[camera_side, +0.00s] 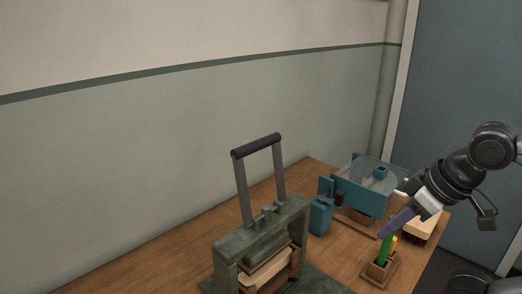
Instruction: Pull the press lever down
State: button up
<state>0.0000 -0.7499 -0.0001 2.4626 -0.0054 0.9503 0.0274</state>
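The press (262,243) is a grey-green frame standing on the wooden table at the lower middle. Its lever (257,146) is a U-shaped grey handle with a dark grip bar, and it stands upright above the frame. A pale wooden block (267,270) sits inside the press under its plate. My gripper (398,223) is at the right, well away from the lever, pointing down and left near a wooden holder. Whether its fingers are apart or closed on something cannot be made out.
The wooden holder (381,270) with green and yellow upright pieces stands below my gripper. A teal machine with a clear cover (366,185) is at the back right, and a teal container (320,217) stands beside the press. The table (165,262) left of the press is clear.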

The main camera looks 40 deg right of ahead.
jog(key=shift+m+t, duration=0.3)
jog(key=shift+t, duration=0.1)
jog(key=w+r, duration=0.2)
jog(key=r, duration=0.1)
jog(key=w+r, duration=0.2)
jog(key=r, duration=0.2)
jog(key=w+r, duration=0.2)
jog(key=r, duration=0.2)
grip_shut()
jog(key=w+a+r, duration=0.1)
jog(key=w+r, duration=0.7)
jog(key=r, duration=0.1)
jog(key=w+a+r, duration=0.1)
jog(key=w+a, duration=0.4)
jog(key=w, duration=0.9)
jog(key=shift+w+a+r+n, duration=0.15)
jog(key=shift+r+n, duration=0.05)
jog(key=shift+n, duration=0.2)
notch_tip(320, 180, down, 9)
jog(key=w, duration=0.1)
jog(key=shift+f, duration=0.2)
